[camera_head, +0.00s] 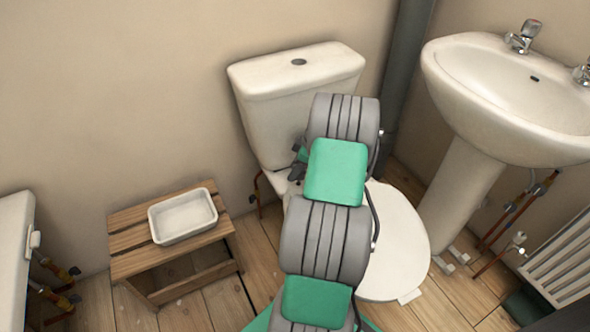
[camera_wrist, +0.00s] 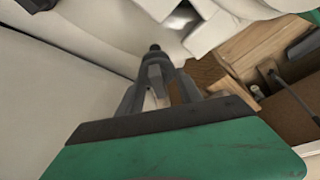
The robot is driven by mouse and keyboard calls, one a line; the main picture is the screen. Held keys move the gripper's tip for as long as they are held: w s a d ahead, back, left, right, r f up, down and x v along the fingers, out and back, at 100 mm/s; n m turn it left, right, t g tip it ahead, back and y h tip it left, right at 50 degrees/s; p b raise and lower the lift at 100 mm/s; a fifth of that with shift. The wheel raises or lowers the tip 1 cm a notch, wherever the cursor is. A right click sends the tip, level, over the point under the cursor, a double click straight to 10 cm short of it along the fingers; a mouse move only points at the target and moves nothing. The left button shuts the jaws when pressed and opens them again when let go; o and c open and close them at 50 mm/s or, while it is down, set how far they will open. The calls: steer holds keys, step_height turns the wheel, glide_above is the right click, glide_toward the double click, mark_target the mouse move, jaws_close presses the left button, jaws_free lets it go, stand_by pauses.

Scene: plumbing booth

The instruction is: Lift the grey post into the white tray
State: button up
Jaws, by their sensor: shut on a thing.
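The white tray (camera_head: 183,213) lies on a slatted wooden stool to the left of the toilet, and its inside looks empty. My gripper (camera_wrist: 155,66) is seen from behind in the wrist view, its fingers closed together. A small dark grey end (camera_wrist: 155,48) sticks out at the fingertips; it appears to be the grey post, mostly hidden by the fingers. In the head view my arm covers most of the gripper, which is in front of the toilet cistern, right of and apart from the tray.
The wooden stool (camera_head: 128,240) stands against the wall. The toilet cistern (camera_head: 296,85) and the toilet lid (camera_head: 402,245) are close around my arm. A basin (camera_head: 500,100) on a pedestal stands at right, with pipes and a radiator (camera_head: 565,262) below.

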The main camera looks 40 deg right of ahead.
steer(key=shift+s+a+r+p, duration=0.15)
steer(key=shift+s+r+p, duration=0.3)
steer(key=shift+s+r, duration=0.25)
steer(key=s+a+r+p, duration=0.1)
steer(key=s+r+p, duration=0.1)
steer(key=s+r, duration=0.1)
steer(key=shift+s+a+r, duration=0.25)
steer(key=shift+s+r, duration=0.15)
steer(key=shift+s, duration=0.3)
